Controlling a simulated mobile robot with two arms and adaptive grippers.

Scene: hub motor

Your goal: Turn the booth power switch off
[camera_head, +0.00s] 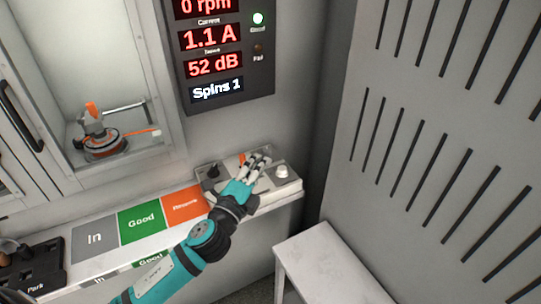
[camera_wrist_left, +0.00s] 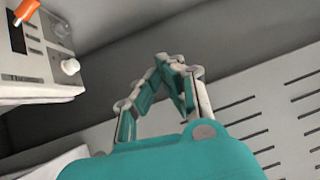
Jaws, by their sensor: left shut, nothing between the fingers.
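A light control box (camera_head: 262,200) sits at the right end of the shelf. It carries a black knob (camera_head: 212,171), an orange lever (camera_head: 241,159) and a white knob (camera_head: 281,171); no label for the power switch is readable. My left gripper (camera_head: 262,158) is over the box, between the orange lever and the white knob, hiding part of the top. In the left wrist view its fingers (camera_wrist_left: 170,60) are shut and empty, apart from the white knob (camera_wrist_left: 70,66) and the orange lever (camera_wrist_left: 26,11) at the upper left. My right gripper is not in view.
The display (camera_head: 222,50) reads 0 rpm, 1.1 A, 52 dB, and its Good light (camera_head: 258,18) is lit green. A motor with orange parts (camera_head: 100,140) is in the booth. A white table (camera_head: 325,265) stands at lower right, beside a slotted wall (camera_head: 440,130).

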